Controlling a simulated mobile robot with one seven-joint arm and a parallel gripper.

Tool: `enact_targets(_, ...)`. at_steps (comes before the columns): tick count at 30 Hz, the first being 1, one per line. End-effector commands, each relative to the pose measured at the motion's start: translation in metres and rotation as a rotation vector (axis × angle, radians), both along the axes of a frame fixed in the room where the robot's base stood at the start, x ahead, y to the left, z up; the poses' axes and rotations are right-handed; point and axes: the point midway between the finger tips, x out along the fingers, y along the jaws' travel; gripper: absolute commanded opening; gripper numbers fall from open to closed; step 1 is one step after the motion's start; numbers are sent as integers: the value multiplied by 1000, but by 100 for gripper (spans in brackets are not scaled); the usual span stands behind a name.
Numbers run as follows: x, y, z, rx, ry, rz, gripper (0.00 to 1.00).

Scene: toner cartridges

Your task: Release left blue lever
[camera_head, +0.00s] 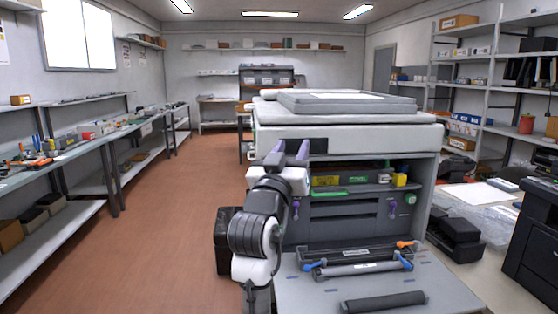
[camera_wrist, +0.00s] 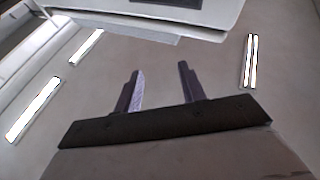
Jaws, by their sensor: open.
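A cartridge unit (camera_head: 362,269) with a grey roller lies on the printer's lowered front panel. Its left blue lever (camera_head: 312,266) is at the left end, and a right blue lever (camera_head: 402,261) is at the other end. In the head view my gripper (camera_head: 291,150) points upward in front of the printer's left side, well above and left of the left blue lever. In the wrist view my gripper (camera_wrist: 158,86) shows two separated fingers with nothing between them. The levers are not in the wrist view, which faces the ceiling.
The printer (camera_head: 345,140) stands with its front open. An orange lever (camera_head: 406,244) is behind the right blue lever. A dark bar (camera_head: 384,302) lies on the lowered panel (camera_head: 455,292) near its front. Shelves and benches stand along the walls; the floor (camera_head: 165,210) at left is clear.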

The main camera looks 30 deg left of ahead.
Motion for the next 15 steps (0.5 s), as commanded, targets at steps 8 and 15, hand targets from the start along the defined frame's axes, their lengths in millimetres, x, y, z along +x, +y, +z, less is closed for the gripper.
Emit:
enact_targets(8, -51, 16, 8, 23, -188, 126, 40)
enact_targets(15, -71, 21, 11, 35, -252, 174, 40)
